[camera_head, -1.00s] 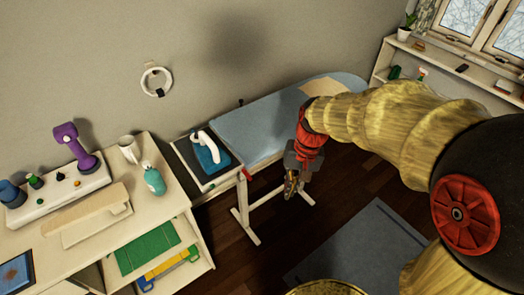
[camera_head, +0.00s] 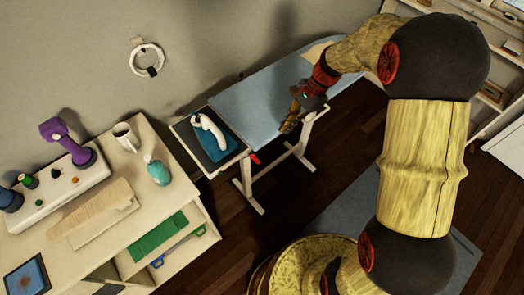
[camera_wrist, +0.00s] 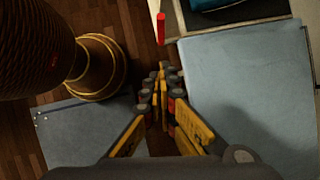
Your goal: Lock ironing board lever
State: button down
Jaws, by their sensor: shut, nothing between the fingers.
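The ironing board (camera_head: 262,101) has a light blue cover and stands against the wall on pale legs. Its red lever (camera_head: 254,158) sticks out below the edge near the iron-rest end. In the wrist view the lever (camera_wrist: 161,28) stands beyond my fingertips, beside the board's edge. My gripper (camera_head: 290,123) is over the front edge of the board, to the right of the lever and apart from it. In the wrist view my gripper (camera_wrist: 163,80) is shut and empty, with the board (camera_wrist: 245,85) to its right.
A white iron (camera_head: 209,132) rests on the board's left end. A pale desk (camera_head: 190,193) with a mug (camera_head: 126,138) and a teal bottle (camera_head: 157,171) stands at left. A grey-blue rug (camera_head: 345,202) lies on the dark wooden floor. Floor shows between the desk and board legs.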

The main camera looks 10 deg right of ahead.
jog(key=shift+s, duration=0.15)
jog(key=s+a+r+b+x, duration=0.1)
jog(key=a+b+x, duration=0.1)
jog(key=x, duration=1)
jog(key=shift+a+f, duration=0.2)
jog(key=shift+a, duration=0.1)
jog(key=shift+r, duration=0.1)
